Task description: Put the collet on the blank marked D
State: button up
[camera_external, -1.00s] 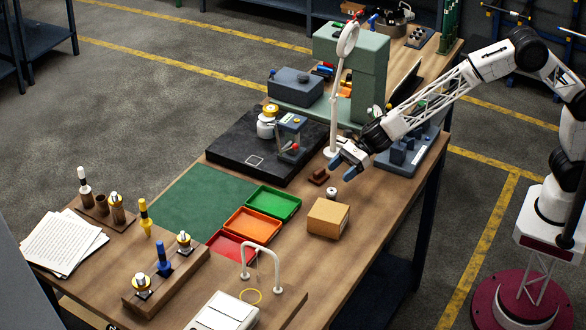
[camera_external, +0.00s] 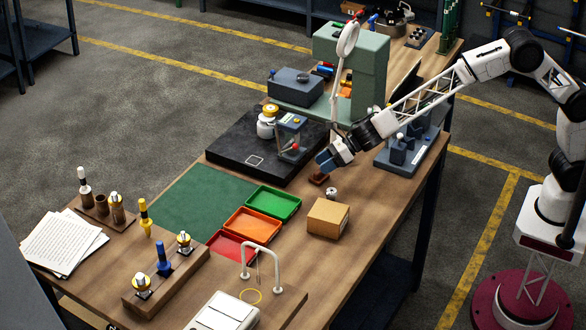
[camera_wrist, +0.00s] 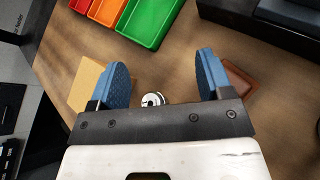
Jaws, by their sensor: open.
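In the wrist view the collet (camera_wrist: 153,99) shows between my two blue fingers, partly hidden by the gripper's dark bar. My gripper (camera_external: 325,161) is open and empty, above the table and behind the collet in the external view; its fingers also show wide apart in the wrist view (camera_wrist: 161,78). A wooden rack (camera_external: 187,271) at the front left holds several upright parts. I cannot read a D on any part.
Green (camera_external: 273,203), orange (camera_external: 252,225) and red (camera_external: 231,245) trays lie to the left. A black plate (camera_external: 225,153) and magnifier lamp (camera_external: 335,104) stand behind.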

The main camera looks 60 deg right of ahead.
jog(key=w+m+h, duration=0.2)
jog(key=w+m, duration=0.1)
jog(key=m, duration=0.2)
jog(key=m+g+h, duration=0.7)
jog(key=m, duration=1.1)
send_over(332, 190)
jog(key=w, duration=0.1)
jog(key=shift+w+d+f, duration=0.1)
jog(key=shift+d+f, duration=0.15)
jog(key=shift+f, duration=0.75)
jog(key=shift+s+a+r+m+g, duration=0.15)
jog(key=shift+s+a+m+g, duration=0.15)
jog(key=shift+s+m+g, duration=0.3)
jog(key=shift+f, duration=1.35)
jog(key=shift+f, duration=2.6)
